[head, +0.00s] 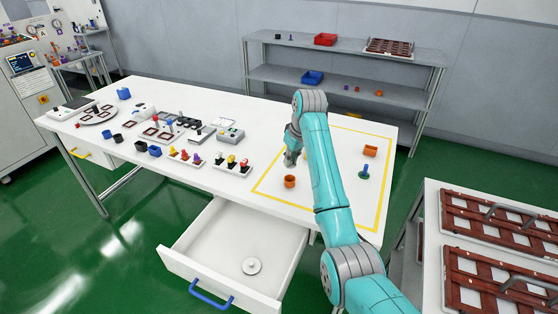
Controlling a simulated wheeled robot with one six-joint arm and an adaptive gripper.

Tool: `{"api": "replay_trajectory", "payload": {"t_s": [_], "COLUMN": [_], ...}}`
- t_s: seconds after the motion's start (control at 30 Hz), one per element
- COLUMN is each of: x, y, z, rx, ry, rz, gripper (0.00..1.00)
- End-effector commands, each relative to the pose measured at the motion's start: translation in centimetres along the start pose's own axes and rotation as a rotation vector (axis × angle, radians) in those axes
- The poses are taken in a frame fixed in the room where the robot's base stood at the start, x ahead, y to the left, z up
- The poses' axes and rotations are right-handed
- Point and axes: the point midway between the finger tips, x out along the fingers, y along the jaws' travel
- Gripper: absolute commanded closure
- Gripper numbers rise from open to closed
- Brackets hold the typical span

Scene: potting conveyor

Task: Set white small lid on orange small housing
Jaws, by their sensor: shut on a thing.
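An orange round housing (290,181) stands upright on the white table, inside the yellow-lined area near its front left. A second orange part (370,151), box-shaped, stands at the right of that area. My gripper (290,160) points down just behind and above the round housing, apart from it. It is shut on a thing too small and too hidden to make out. No white small lid shows clearly on the table. A white round disc with a central knob (252,266) lies in the open drawer.
The white drawer (190,258) stands open below the table front. A green-based blue part (363,172) stands to the right of my arm. Several small parts and fixtures fill the table's left half. A rack with brown-framed trays (500,225) stands at the right. A grey shelf (350,80) stands behind.

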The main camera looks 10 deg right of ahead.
Motion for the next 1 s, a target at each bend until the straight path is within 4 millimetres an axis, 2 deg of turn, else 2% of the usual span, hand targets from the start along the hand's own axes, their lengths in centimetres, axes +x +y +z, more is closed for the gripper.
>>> {"api": "replay_trajectory", "payload": {"t_s": [0.47, 1.0], "x": [0.5, 3.8], "y": [-0.1, -0.2], "z": [0.1, 1.1], "rx": [-0.002, -0.002], "ry": [-0.001, -0.001], "rz": [-0.002, -0.002], "gripper": [1.00, 1.00]}}
